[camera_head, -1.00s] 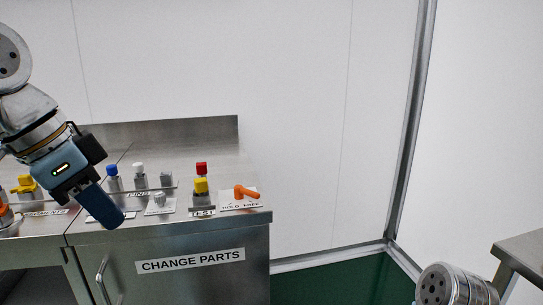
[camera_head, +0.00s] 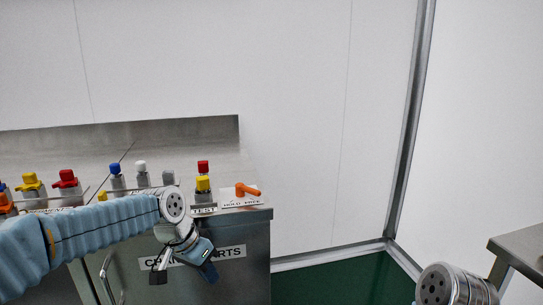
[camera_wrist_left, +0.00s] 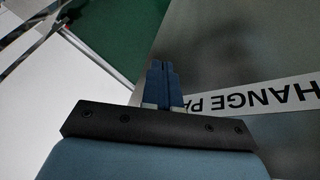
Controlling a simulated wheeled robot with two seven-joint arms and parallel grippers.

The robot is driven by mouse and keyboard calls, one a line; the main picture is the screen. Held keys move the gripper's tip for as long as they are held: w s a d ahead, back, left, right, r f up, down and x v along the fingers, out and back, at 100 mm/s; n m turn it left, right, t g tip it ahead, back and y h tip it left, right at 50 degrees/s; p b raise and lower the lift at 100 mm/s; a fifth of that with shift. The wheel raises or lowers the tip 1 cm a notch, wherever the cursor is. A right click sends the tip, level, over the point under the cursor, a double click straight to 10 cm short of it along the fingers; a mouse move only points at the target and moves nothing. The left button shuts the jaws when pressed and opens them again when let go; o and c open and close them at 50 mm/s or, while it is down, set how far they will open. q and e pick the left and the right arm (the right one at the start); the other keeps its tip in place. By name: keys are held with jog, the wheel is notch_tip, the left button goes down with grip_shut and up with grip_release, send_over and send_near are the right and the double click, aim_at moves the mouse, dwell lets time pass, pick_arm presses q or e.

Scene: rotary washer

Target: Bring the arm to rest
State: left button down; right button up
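My left arm (camera_head: 85,235) reaches in from the left, in front of the steel cabinet (camera_head: 255,275). My left gripper (camera_head: 209,272) hangs in front of the cabinet face, below the worktop edge, and partly covers the CHANGE PARTS label (camera_head: 232,251). In the left wrist view its blue fingers (camera_wrist_left: 163,85) lie together with nothing seen between them. My right gripper is out of view; only a link of my right arm shows at the bottom right.
Small parts with yellow, red, blue and white caps stand on the worktop. An orange part (camera_head: 246,190) lies near its right corner. A door handle (camera_head: 106,275) is on the cabinet. A steel table (camera_head: 520,255) stands at right. Green floor (camera_head: 345,282) between is clear.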

pick_arm(q)
notch_tip(320, 180, down, 16)
jog(key=d+f+n+g, duration=0.1)
jog(key=d+n, duration=0.1)
jog(key=s+d+f+n, duration=0.1)
jog(key=s+f+n, duration=0.5)
jog(key=s+f, duration=1.4)
notch_tip(320, 180, down, 3)
jog(key=shift+d+r+g+h, duration=0.1)
jog(key=shift+d+g+h, duration=0.05)
jog(key=shift+g+h, duration=0.15)
